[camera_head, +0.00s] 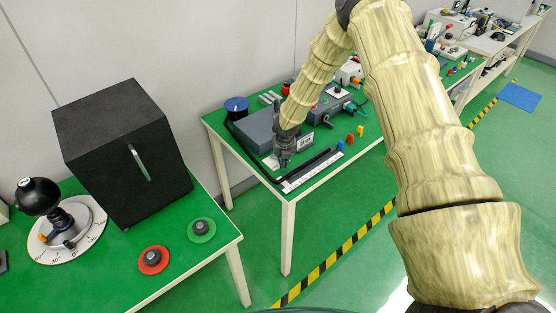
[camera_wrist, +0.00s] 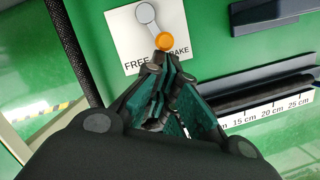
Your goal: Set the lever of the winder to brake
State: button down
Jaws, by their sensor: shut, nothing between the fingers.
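The lever (camera_wrist: 153,27) has a grey round pivot at its top and an orange knob (camera_wrist: 163,42) at its lower end. It sits on a white label plate (camera_wrist: 120,38) reading FREE at left and BRAKE at right. The lever points down and slightly right, its knob between the two words, covering the start of BRAKE. My gripper (camera_wrist: 164,66) is shut and empty, its tips just below the knob; whether they touch it I cannot tell. In the head view my gripper (camera_head: 283,160) is low over the far green table, hiding the lever.
A black rail and a white ruler (camera_wrist: 270,110) lie right of my gripper. A grey box (camera_head: 257,130) and a blue spool (camera_head: 236,104) stand behind it. Small coloured pieces (camera_head: 350,137) stand right. A black box (camera_head: 125,150) is on the near table.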

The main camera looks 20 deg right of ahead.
jog(key=shift+w, duration=0.1)
dwell(0.3)
jog(key=shift+w+a, duration=0.5)
jog(key=shift+r, duration=0.1)
jog(key=shift+a, duration=0.1)
jog(key=shift+s+a+p, duration=0.3)
jog(key=shift+s, duration=0.2)
jog(key=s, duration=0.2)
jog(key=shift+s, duration=0.35)
jog(key=shift+s+d+r+b, duration=0.4)
jog(key=shift+s+r, duration=0.25)
jog(key=shift+r, duration=0.15)
jog(key=shift+w+a+r, duration=0.1)
jog(key=shift+a+r, duration=0.15)
jog(key=shift+r, duration=0.35)
jog(key=b+v, duration=0.2)
jog(key=v, duration=0.5)
